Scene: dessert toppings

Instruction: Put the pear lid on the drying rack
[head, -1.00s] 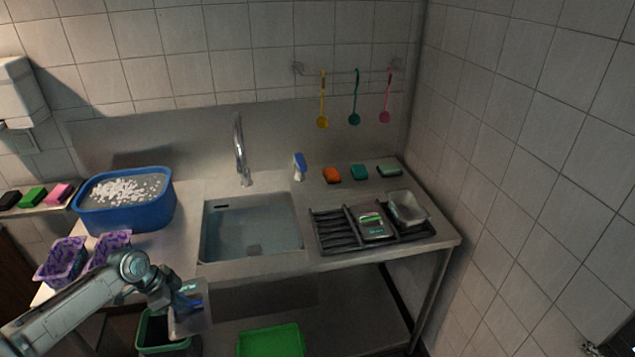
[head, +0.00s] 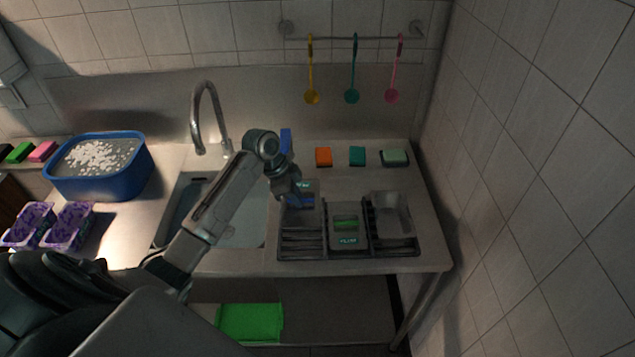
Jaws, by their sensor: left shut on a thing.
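My left gripper (head: 294,201) is above the left part of the black drying rack (head: 302,256). It is shut on a translucent grey lid (head: 303,219), taken to be the pear lid; its print is too small to read. The lid hangs over the rack's left slots, and I cannot tell whether it touches them. The gripper and wrist hide part of it. Another lid with a green label (head: 346,225) sits in the middle of the rack. A clear container (head: 392,219) sits at the rack's right. My right gripper is not in view.
The sink (head: 253,226) and tap (head: 209,117) are left of the rack. A blue tub (head: 99,180) and purple punnets (head: 68,227) stand left. The tiled wall is right.

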